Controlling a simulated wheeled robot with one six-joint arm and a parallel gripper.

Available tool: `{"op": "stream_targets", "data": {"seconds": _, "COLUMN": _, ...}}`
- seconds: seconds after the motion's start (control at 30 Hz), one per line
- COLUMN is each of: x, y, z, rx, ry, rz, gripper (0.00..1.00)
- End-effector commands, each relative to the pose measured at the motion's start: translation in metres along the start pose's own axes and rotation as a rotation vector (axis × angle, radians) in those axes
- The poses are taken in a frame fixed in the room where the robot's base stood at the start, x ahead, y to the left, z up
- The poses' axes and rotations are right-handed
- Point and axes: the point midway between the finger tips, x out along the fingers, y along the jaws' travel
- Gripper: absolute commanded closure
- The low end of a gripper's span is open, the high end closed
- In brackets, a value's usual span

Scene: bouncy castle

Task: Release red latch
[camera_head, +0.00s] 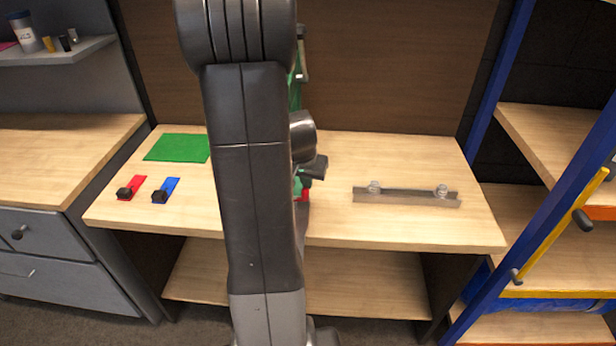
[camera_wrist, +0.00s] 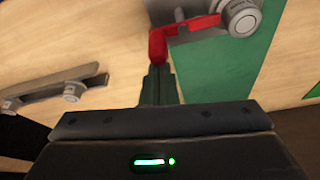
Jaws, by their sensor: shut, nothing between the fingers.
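The red latch (camera_wrist: 190,28) is a bent red bar beside a round silver knob (camera_wrist: 240,14) on a green panel (camera_wrist: 242,60) in the wrist view. Its rounded red end lies just beyond my gripper's fingertips (camera_wrist: 158,68). The fingers are shut together with nothing between them. The tips overlap the lower edge of the red end, and I cannot tell whether they touch it. In the head view my arm hides most of this spot. Only a small red piece (camera_head: 303,190) shows beside the arm, and I cannot tell if it is the latch.
A wooden workbench (camera_head: 400,228) holds a metal bar with two round knobs (camera_head: 405,196) at right. A green sheet (camera_head: 177,148), a red strip (camera_head: 133,186) and a blue strip (camera_head: 168,187) with black knobs lie at left. A blue-framed shelf (camera_head: 490,100) stands at far right.

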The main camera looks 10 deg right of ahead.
Motion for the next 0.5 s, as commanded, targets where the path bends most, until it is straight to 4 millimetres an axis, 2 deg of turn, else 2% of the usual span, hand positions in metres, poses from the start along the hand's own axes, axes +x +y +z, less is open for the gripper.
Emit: {"op": "stream_targets", "data": {"seconds": 0.5, "x": 0.0009, "y": 0.0007, "z": 0.0014, "rx": 0.048, "ry": 0.001, "rz": 0.016, "gripper": 1.00}}
